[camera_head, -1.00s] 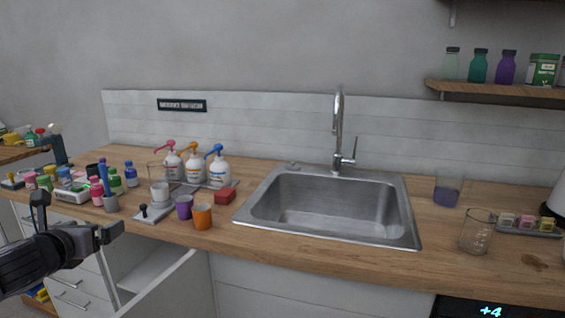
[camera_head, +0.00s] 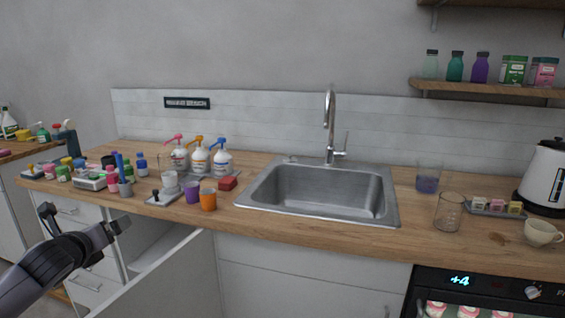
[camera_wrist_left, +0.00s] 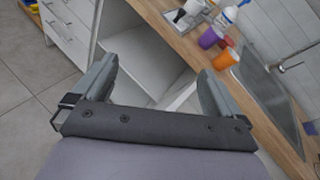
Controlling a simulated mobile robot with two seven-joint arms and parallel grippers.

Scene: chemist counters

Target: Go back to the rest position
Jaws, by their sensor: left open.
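Past the fingers I see the white open drawer or cabinet space and the counter edge. My right gripper is not in view.
A glass beaker (camera_head: 448,212) and white kettle (camera_head: 545,175) stand at right.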

